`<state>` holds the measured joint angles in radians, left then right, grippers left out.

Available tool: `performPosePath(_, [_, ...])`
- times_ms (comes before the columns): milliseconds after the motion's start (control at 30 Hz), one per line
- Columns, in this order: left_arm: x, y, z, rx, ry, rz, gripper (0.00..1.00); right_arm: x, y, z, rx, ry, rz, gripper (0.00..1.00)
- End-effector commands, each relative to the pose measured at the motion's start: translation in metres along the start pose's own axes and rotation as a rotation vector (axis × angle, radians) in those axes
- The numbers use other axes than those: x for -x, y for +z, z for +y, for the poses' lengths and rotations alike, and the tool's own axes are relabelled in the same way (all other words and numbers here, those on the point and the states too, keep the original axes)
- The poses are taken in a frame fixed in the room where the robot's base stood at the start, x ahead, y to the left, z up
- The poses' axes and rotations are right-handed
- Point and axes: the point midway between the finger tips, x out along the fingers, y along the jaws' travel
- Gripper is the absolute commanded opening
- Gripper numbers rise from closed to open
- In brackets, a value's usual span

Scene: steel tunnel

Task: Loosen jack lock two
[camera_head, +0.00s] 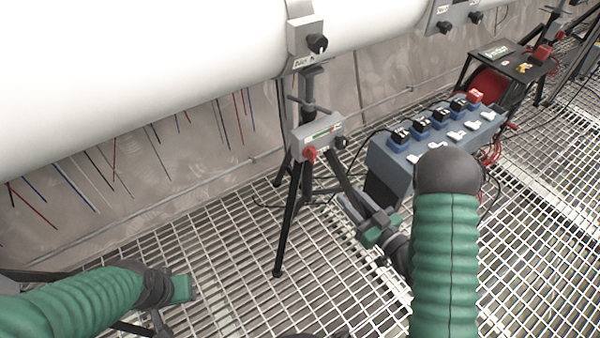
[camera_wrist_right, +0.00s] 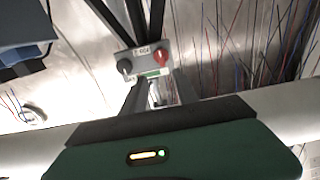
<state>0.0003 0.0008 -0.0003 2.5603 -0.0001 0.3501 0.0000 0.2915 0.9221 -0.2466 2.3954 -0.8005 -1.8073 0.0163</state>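A black tripod jack stands under the white pipe in the head view. Its grey lock box (camera_head: 318,133) carries a red knob (camera_head: 310,154) at left and a black knob (camera_head: 341,142) at right. The right wrist view shows the box (camera_wrist_right: 145,58) turned over, with the red knob (camera_wrist_right: 160,57) and the black knob (camera_wrist_right: 124,67); I cannot read its label surely. My right gripper (camera_head: 362,212) is below and right of the box, apart from the knobs. Its fingers (camera_wrist_right: 160,90) look spread and empty. My left gripper (camera_head: 172,292) is low at left; its fingers are unclear.
The white pipe (camera_head: 150,70) runs overhead, with a knobbed clamp (camera_head: 306,38) above the jack. A blue switch box (camera_head: 390,165) stands just right of the jack. A red cable reel (camera_head: 490,88) is farther right. Grating (camera_head: 235,240) in front is clear.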

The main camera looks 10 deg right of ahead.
Motion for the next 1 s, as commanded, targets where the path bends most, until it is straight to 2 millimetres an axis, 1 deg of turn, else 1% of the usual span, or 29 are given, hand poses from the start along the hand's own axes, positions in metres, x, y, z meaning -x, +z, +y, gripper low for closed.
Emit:
performPosePath(67, [-0.003,0.0,0.0,-0.001,0.0,0.002,0.36,-0.002,0.0,0.0,-0.003,-0.005,0.018,0.35])
performPosePath(167, [-0.005,0.001,0.0,-0.001,0.0,0.002,0.36,-0.015,-0.002,-0.002,-0.002,-0.009,0.02,0.35])
performPosePath(267, [-0.013,0.003,0.0,-0.001,0.0,0.002,0.36,-0.037,-0.001,-0.003,-0.001,-0.01,0.021,0.35])
performPosePath(600, [-0.043,0.01,0.0,-0.001,0.0,0.001,0.36,-0.126,0.0,-0.001,-0.004,-0.007,0.022,0.35])
performPosePath(700, [-0.049,0.011,0.0,-0.001,0.0,0.001,0.36,-0.146,-0.001,-0.001,-0.005,-0.006,0.021,0.35])
performPosePath(833, [-0.054,0.012,0.0,-0.001,0.0,0.001,0.36,-0.163,-0.003,0.0,-0.006,-0.004,0.018,0.35])
performPosePath(1000, [-0.054,0.012,0.0,-0.001,0.0,0.001,0.36,-0.168,-0.005,0.0,-0.007,-0.003,0.017,0.35])
